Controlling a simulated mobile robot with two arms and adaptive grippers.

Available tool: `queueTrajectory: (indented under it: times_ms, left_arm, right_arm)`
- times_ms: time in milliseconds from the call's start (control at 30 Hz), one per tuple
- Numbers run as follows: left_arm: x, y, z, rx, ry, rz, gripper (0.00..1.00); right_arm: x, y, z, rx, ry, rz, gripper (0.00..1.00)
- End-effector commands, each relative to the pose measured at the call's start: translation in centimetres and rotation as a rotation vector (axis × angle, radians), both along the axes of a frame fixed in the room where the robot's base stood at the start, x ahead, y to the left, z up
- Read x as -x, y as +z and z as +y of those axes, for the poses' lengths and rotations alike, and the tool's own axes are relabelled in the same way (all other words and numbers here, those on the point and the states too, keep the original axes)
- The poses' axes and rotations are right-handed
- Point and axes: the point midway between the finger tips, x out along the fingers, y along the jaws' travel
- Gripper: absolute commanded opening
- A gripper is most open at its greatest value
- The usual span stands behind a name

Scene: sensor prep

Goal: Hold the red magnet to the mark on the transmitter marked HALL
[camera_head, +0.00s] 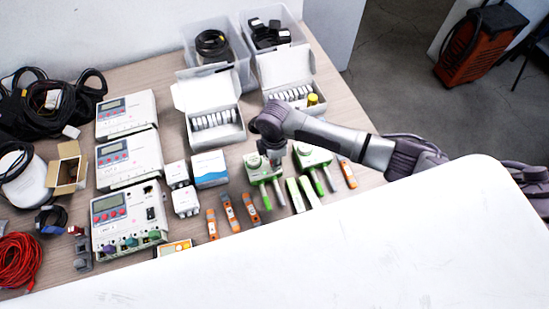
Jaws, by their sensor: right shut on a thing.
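My right gripper (273,154) reaches in from the right and points down over a green and white transmitter (257,168) near the middle of the table. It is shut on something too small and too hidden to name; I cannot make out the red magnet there. A second green and white transmitter (314,157) lies to its right. The HALL marking and the mark cannot be read at this size. A small red piece (75,230) lies at the left beside grey parts; I cannot tell what it is. My left gripper is not in view.
Several grey meters (127,158) stand left of the middle. Open white boxes (212,117) and clear bins (213,78) fill the back. A blue and white box (210,169) and orange-grey pens (229,212) lie near the gripper. Red cable (17,262) lies at far left.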

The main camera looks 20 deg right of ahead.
Motion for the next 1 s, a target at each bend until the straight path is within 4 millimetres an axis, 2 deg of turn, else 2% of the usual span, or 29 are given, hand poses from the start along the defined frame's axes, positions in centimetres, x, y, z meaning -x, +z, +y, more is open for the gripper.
queueTrajectory:
  times_ms: [1000]
  left_arm:
    - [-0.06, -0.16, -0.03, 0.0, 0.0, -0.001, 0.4]
  right_arm:
    - [-0.02, -0.89, 0.04, 0.0, 0.0, 0.0, 0.0]
